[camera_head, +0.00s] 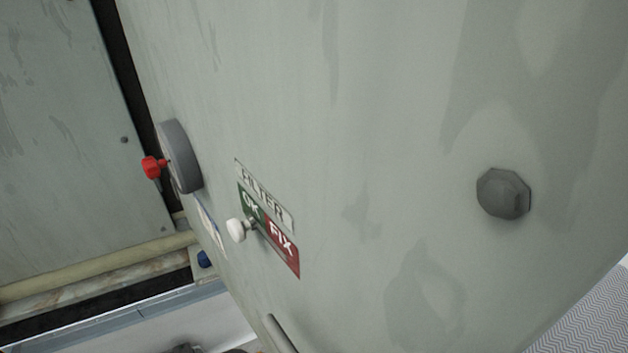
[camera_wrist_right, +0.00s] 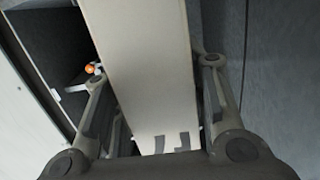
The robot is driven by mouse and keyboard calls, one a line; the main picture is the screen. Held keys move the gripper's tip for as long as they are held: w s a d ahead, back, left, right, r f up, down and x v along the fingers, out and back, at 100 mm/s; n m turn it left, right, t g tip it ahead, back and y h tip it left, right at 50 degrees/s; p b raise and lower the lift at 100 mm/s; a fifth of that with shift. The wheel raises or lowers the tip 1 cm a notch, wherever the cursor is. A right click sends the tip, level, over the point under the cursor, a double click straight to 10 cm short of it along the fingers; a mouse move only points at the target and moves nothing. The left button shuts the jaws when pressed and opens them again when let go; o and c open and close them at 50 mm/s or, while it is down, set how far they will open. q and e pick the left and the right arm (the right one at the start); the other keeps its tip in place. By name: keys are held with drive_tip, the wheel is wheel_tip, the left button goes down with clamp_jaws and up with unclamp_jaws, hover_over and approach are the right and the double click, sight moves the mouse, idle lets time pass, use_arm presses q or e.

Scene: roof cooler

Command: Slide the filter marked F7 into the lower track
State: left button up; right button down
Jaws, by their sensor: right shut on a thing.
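In the right wrist view my right gripper (camera_wrist_right: 152,68) is shut on a pale, flat-faced filter (camera_wrist_right: 140,45), with one finger on each side of it. The filter runs from the top of the picture down between the fingers. Dark marks, partly cut off by the gripper body, show at its lower end; I cannot read them with certainty. The lower track cannot be made out in either view. Neither gripper can be made out in the head view, and my left gripper is not seen.
The head view is filled by a grey-green panel (camera_head: 390,100) with a dark knob (camera_head: 503,193), a FILTER OK/FIX plate (camera_head: 281,247), a white knob (camera_head: 237,230) and a grey dial (camera_head: 181,157) with a red knob (camera_head: 152,167). In the wrist view, an orange-tipped part (camera_wrist_right: 91,68) sits left of the filter.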

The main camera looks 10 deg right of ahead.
use_arm(q)
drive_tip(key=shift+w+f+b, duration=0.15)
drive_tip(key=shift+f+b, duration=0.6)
drive_tip(key=shift+b, duration=0.4)
use_arm(e)
drive_tip(key=w+r, duration=0.2)
drive_tip(key=w, duration=0.4)
drive_tip(key=shift+w+a, duration=0.3)
drive_tip(key=shift+w, duration=0.05)
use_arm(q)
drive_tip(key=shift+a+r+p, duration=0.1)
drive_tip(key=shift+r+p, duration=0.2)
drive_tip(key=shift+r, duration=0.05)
use_arm(e)
drive_tip(key=shift+r, duration=0.1)
drive_tip(key=shift+w, duration=0.1)
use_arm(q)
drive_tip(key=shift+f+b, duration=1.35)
use_arm(e)
drive_tip(key=r+x, duration=0.1)
drive_tip(key=x, duration=0.6)
drive_tip(key=shift+w+f, duration=0.25)
drive_tip(key=shift+w, duration=0.2)
drive_tip(key=shift+a, duration=0.1)
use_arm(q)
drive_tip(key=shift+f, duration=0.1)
use_arm(e)
drive_tip(key=shift+w, duration=0.1)
